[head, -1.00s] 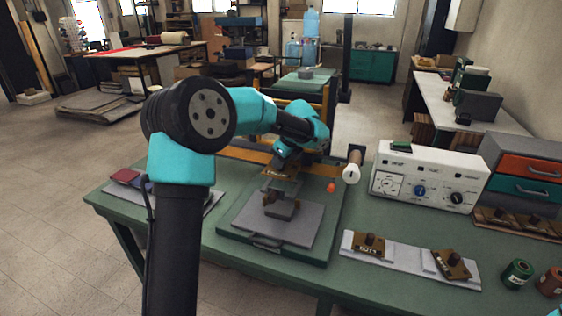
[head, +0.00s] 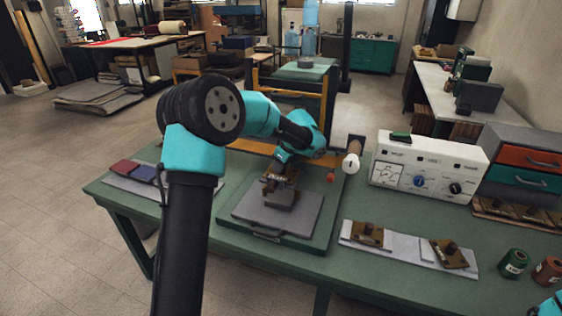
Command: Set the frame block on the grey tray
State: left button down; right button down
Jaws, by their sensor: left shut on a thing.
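My left gripper (head: 280,180) is over the press bed, shut on a small brass-brown block (head: 269,186), which is partly hidden by the fingers. The held block is just above or on a dark grey block (head: 282,200) on the bed's grey plate (head: 300,218); I cannot tell if they touch. A long pale grey tray (head: 405,256) lies on the bench to the right. It carries two brass blocks with dark knobs, one near its left end (head: 367,235) and one near its right end (head: 448,255). Their lettering is too small to read. My right gripper is out of view.
A white control box (head: 425,170) stands behind the pale tray, beside a drawer cabinet (head: 525,165). Green (head: 514,263) and copper-brown (head: 548,271) rolls stand at the right. Red and blue covers (head: 135,171) lie at the left. A white-ended roller (head: 352,164) juts out near the press.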

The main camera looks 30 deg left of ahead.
pick_arm(q)
jog(key=shift+f, duration=0.2)
jog(key=c, duration=0.8)
grip_release()
jog(key=v, duration=1.7)
jog(key=shift+r, duration=0.25)
